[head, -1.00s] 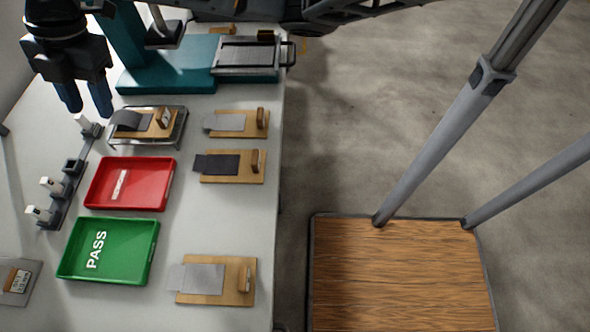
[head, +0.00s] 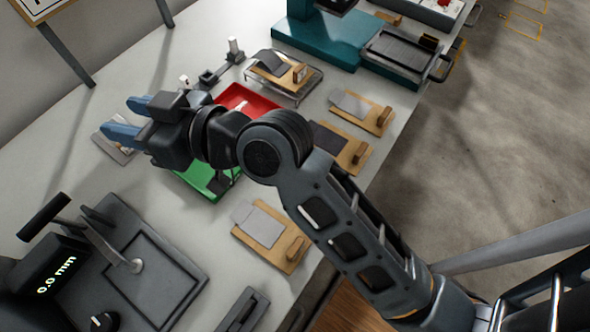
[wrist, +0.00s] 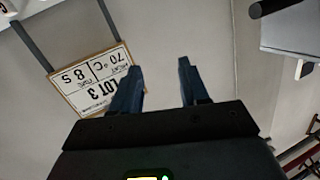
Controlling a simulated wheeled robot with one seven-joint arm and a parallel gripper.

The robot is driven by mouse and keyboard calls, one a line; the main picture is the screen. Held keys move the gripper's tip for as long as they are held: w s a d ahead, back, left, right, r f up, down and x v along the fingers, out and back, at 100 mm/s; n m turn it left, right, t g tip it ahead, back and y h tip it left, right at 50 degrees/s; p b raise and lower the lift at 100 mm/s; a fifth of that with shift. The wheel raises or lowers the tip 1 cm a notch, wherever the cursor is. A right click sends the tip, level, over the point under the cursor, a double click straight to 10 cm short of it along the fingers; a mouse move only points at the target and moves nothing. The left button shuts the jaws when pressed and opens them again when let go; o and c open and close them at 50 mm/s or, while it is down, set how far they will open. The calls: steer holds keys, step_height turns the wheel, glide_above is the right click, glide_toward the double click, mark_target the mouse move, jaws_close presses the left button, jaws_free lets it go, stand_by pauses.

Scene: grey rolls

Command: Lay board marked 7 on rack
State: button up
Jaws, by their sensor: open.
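Three wooden boards with grey sheets and upright blocks lie along the table's right side: a far one (head: 378,121), a middle one with a darker sheet (head: 352,157) and a near one (head: 291,257). Another board (head: 287,78) lies on a metal rack (head: 297,98) beyond the red tray. I cannot read a 7 on any board. My gripper (head: 128,118) is open and empty, pointing left above the table, away from boards and rack. Its blue fingers (wrist: 160,88) are apart in the wrist view with nothing between them.
A red tray (head: 262,96) and a green tray (head: 190,181) lie mid-table, partly behind my arm. A gauge reading 0.0 mm (head: 55,275) stands at front left, a teal press (head: 310,42) at the back. A LOT 3 sign (wrist: 92,84) shows in the wrist view.

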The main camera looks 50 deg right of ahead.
steer(key=s+d+f+m+h, duration=0.1)
steer(key=s+f+m+h, duration=0.15)
steer(key=s, duration=0.25)
steer(key=s+d+f+m+h, duration=0.1)
steer(key=s+f+m, duration=0.15)
steer(key=s, duration=0.25)
steer(key=s+d+n+h, duration=0.1)
steer(key=s+d, duration=0.4)
steer(key=s, duration=0.7)
steer(key=s+d+n+h, duration=0.1)
steer(key=s+d, duration=0.4)
steer(key=s, duration=0.7)
steer(key=shift+r+n+g, duration=0.15)
steer(key=shift+n+g, duration=0.15)
